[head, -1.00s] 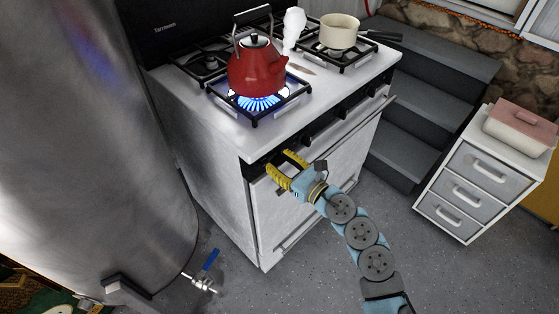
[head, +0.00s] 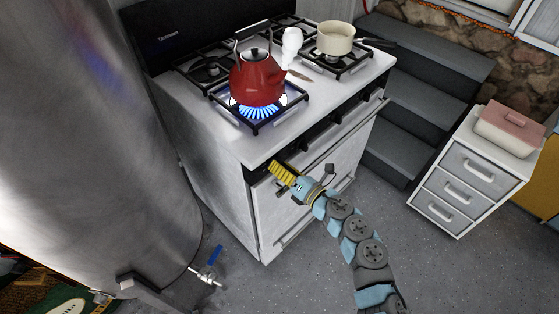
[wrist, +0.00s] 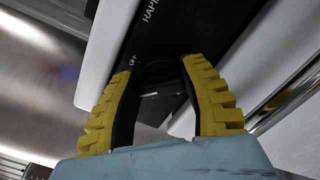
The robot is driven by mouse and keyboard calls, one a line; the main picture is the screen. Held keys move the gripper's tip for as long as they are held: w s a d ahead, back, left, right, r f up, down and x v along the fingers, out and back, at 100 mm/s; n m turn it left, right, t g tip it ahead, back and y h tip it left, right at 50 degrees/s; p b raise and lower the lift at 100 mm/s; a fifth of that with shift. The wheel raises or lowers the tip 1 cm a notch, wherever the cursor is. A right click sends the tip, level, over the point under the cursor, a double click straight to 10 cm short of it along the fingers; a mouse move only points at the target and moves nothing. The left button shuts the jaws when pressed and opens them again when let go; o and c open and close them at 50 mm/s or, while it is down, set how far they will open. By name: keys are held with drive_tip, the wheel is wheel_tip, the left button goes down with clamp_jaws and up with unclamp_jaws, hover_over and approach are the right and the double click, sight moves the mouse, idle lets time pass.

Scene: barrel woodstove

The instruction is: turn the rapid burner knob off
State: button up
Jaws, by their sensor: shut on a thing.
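My gripper (head: 282,173) is at the front left of the stove's control strip, its yellow fingers touching the panel area. In the wrist view my gripper (wrist: 160,100) has one finger on each side of the dark rapid burner knob (wrist: 162,76) and is shut on it. A small white mark shows between the fingers. The "RAPID" and "OFF" lettering (wrist: 148,14) is on the black panel beside it. In the head view the knob is hidden by my fingers. The front left burner (head: 258,110) burns with a blue flame under the red kettle (head: 256,78).
White steam rises by the kettle spout. The oven door handle (head: 345,135) runs close under the knobs. A large metal tank (head: 90,140) stands left. Grey steps (head: 420,100) and a drawer cabinet (head: 475,170) stand right.

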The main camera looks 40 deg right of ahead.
drive_tip(key=m+p, duration=0.5)
drive_tip(key=m, duration=0.1)
drive_tip(key=shift+p, duration=0.4)
drive_tip(key=shift+f+m+p, duration=0.15)
drive_tip(key=shift+m+p, duration=0.85)
drive_tip(key=shift+m, duration=0.2)
drive_tip(key=shift+f, duration=0.1)
drive_tip(key=o, duration=1.2)
drive_tip(key=shift+s, duration=0.1)
drive_tip(key=s, duration=1.1)
drive_tip(key=shift+s+d, duration=0.15)
drive_tip(key=shift+s, duration=0.25)
